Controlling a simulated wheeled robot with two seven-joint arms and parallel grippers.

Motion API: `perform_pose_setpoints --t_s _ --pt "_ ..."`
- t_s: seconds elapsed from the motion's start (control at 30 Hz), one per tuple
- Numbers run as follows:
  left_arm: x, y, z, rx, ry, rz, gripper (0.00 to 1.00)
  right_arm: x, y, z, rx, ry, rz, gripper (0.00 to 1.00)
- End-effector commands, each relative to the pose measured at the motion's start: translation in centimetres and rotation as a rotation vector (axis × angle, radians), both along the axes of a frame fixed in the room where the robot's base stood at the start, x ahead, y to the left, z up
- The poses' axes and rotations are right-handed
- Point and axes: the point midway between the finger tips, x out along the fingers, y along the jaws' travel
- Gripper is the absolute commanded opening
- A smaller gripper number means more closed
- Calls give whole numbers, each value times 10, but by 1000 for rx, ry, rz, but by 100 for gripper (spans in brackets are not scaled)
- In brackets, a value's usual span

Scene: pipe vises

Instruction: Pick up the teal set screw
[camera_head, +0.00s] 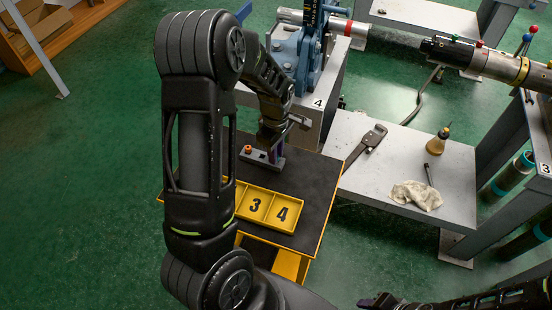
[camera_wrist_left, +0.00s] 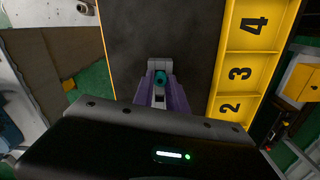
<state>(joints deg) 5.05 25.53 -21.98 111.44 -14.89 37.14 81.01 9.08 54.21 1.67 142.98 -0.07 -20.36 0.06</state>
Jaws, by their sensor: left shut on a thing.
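The teal set screw (camera_wrist_left: 161,79) shows in the left wrist view between the purple fingertips of my left gripper (camera_wrist_left: 160,86). The gripper is shut on it. In the head view my left gripper (camera_head: 272,157) points down at the grey holder block (camera_head: 256,157) on the black-topped cart, and the fingers hide the teal screw there. An orange-topped screw (camera_head: 248,149) stands at the block's left end. I cannot tell whether the teal screw is clear of the block. My right gripper (camera_head: 378,301) is low at the bottom edge, its jaws unclear.
A yellow numbered tray (camera_head: 266,207) lies on the cart top (camera_head: 312,179) close in front of the holder block. A blue vise (camera_head: 300,50) on a bench stands behind. A wrench (camera_head: 366,145), a bottle (camera_head: 437,142) and a rag (camera_head: 416,195) lie on the low grey bench to the right.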

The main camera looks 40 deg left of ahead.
Motion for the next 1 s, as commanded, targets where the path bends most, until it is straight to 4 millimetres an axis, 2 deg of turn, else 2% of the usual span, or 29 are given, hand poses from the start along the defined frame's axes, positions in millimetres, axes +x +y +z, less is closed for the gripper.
perform_pose_setpoints --t_s 0.57,0.77,1.0 --pt "0 0 3 0 -2 0 0 0 0 0 0 0 0 36" --pt "1 0 27 0 -5 0 0 0 0 -1 0 0 0 36" --pt "2 0 74 0 -6 -1 0 0 0 -3 0 0 0 36"
